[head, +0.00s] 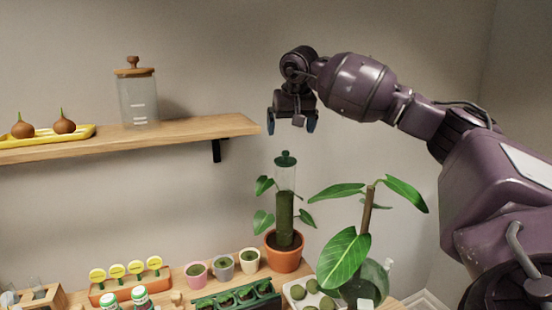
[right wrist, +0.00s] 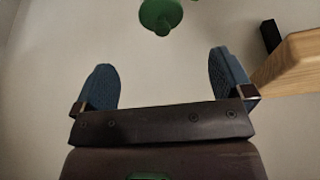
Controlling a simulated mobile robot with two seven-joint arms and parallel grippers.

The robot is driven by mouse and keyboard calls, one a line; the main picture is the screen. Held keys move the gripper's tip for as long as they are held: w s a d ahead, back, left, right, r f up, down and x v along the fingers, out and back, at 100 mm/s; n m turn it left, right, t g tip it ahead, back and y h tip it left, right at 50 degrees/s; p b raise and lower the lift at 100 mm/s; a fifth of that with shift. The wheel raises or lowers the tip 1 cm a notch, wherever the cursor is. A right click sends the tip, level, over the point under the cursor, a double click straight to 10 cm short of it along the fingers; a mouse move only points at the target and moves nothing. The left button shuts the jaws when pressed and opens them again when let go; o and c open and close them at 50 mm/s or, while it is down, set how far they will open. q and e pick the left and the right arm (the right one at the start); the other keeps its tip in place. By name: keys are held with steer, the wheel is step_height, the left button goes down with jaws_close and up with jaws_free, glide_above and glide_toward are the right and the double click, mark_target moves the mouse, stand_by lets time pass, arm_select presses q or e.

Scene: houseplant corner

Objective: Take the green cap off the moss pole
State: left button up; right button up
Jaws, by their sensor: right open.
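The moss pole (head: 284,215) stands upright in a terracotta pot (head: 284,258), with a clear tube section at its upper part. The green cap (head: 286,159) sits on top of it and has a small knob. In the right wrist view the green cap (right wrist: 158,16) shows at the top edge, partly cut off, beyond the fingertips. My right gripper (head: 292,124) is open and empty, above the cap and apart from it. Its two blue fingers also show in the right wrist view (right wrist: 165,85). My left gripper is not in view.
A wooden shelf (head: 190,132) on the left holds a lidded jar (head: 138,95) and a yellow tray (head: 82,134); its end is close to my right gripper. A large-leaved plant (head: 343,258) stands right of the pole. Small pots (head: 222,264) stand left of it.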

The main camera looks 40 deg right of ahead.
mark_target(287, 156)
steer(key=x, duration=0.4)
steer(key=shift+d+f, duration=0.15)
steer(key=shift+f, duration=0.3)
steer(key=shift+w+f+p, duration=0.15)
steer(key=shift+f+p, duration=0.25)
steer(key=shift+f, duration=0.35)
steer(key=x, duration=0.4)
steer(key=shift+p, duration=0.35)
steer(key=shift+r, duration=0.1)
steer(key=c, duration=1)
